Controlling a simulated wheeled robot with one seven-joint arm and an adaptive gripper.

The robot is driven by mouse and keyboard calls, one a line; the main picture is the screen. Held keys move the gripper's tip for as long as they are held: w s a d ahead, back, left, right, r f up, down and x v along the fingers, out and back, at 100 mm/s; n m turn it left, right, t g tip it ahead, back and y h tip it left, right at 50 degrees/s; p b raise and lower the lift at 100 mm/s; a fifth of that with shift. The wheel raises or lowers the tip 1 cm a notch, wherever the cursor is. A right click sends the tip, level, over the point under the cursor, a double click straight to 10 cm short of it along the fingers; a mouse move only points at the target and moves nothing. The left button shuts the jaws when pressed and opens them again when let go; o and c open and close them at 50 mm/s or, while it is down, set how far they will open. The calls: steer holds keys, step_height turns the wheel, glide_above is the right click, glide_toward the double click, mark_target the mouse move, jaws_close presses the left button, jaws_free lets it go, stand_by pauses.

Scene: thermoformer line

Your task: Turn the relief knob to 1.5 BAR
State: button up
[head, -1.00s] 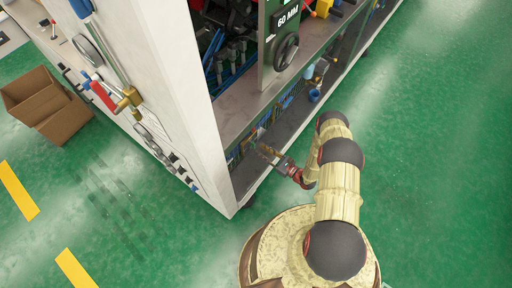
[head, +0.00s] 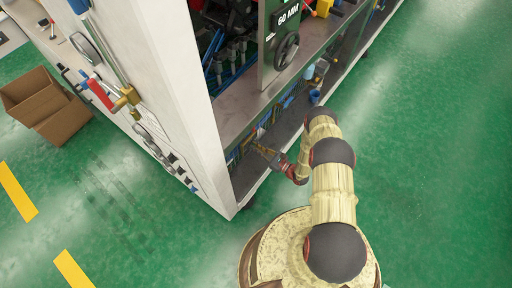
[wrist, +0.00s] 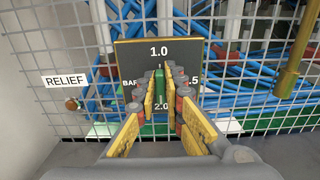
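The relief knob (wrist: 159,86) is a green bar-shaped handle on a dark square plate (wrist: 185,52) in the wrist view. The plate reads 1.0 at the top, 2.0 at the bottom, BAR at the left and a partly hidden ".5" at the right. The knob stands upright, along the line from 1.0 to 2.0; which end points is unclear. My gripper (wrist: 160,92) has its yellow-padded fingers on both sides of the knob; whether they touch it is unclear. In the head view my gripper (head: 258,148) reaches into the machine's low opening.
A RELIEF label (wrist: 66,81) and a small brown knob (wrist: 72,104) are left of the plate. Wire mesh (wrist: 255,60) with blue pipes lies behind. A brass rod (wrist: 298,60) stands at right. The machine's white corner (head: 190,120) is left of my arm; green floor is free at right.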

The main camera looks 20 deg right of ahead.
jaws_close()
steer(key=shift+n, duration=0.3)
steer(key=shift+s+a+f+n+b, duration=0.15)
steer(key=shift+n+b, duration=0.4)
steer(key=shift+n, duration=2.3)
steer(key=shift+s+a+f+n+b, duration=0.2)
steer(key=shift+n+b, duration=0.4)
steer(key=shift+n, duration=2.2)
steer(key=shift+a+f+n+b, duration=0.1)
steer(key=shift+f+n+b, duration=0.3)
steer(key=shift+n, duration=2.45)
steer(key=shift+r, duration=0.15)
steer(key=o, duration=0.5)
jaws_free()
steer(key=shift+o, duration=0.2)
